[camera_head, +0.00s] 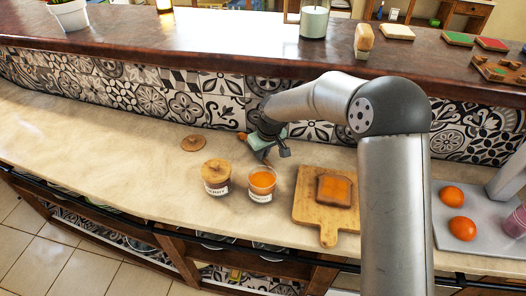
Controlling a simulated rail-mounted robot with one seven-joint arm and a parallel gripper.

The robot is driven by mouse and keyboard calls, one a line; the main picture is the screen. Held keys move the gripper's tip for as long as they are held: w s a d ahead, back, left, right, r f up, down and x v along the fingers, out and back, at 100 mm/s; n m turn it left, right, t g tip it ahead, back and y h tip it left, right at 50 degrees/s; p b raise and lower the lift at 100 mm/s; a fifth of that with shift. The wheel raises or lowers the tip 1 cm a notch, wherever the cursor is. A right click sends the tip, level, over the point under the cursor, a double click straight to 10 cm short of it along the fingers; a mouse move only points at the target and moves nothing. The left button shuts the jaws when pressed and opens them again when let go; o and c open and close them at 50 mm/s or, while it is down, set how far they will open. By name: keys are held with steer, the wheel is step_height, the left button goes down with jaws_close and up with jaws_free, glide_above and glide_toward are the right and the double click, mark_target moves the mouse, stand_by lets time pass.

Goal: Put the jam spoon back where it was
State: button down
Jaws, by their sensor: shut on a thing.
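My gripper (268,152) is low over the back of the counter near the tiled wall, behind the jars. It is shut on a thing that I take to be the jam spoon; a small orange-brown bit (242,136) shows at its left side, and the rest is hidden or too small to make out. An open glass jar of orange jam (262,184) with a white label stands in front of the gripper. A jar with a wooden lid (216,176) stands to its left. A loose round wooden lid (193,143) lies flat further back left.
A wooden board (313,218) with orange-topped toast (334,190) lies right of the jam jar, beside my arm. Two oranges (457,212) rest on a grey surface at right. The raised ledge (190,40) holds a candle (314,20) and other items. The counter's left is clear.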

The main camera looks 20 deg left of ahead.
steer(key=shift+f, duration=0.1)
steer(key=shift+f, duration=0.15)
steer(key=c, duration=1.5)
jaws_free()
steer(key=shift+r, duration=0.2)
steer(key=b+v, duration=0.1)
steer(key=v, duration=1.1)
steer(key=s+d+r+m+h, duration=0.1)
steer(key=s+d+m, duration=0.2)
steer(key=s+d, duration=0.55)
steer(key=s+d+r+m+h, duration=0.15)
steer(key=s+d, duration=0.35)
steer(key=d, duration=0.6)
steer(key=s+d+f+m, duration=0.1)
steer(key=s+d, duration=0.2)
steer(key=s, duration=0.2)
steer(key=s+d+f+m+g, duration=0.1)
steer(key=s+d+m, duration=0.1)
steer(key=s, duration=0.3)
steer(key=s+d+f+m, duration=0.2)
steer(key=s+d, duration=0.2)
steer(key=s, duration=0.1)
steer(key=shift+s+d+g, duration=0.15)
steer(key=shift+s+g, duration=0.05)
steer(key=shift+g, duration=0.1)
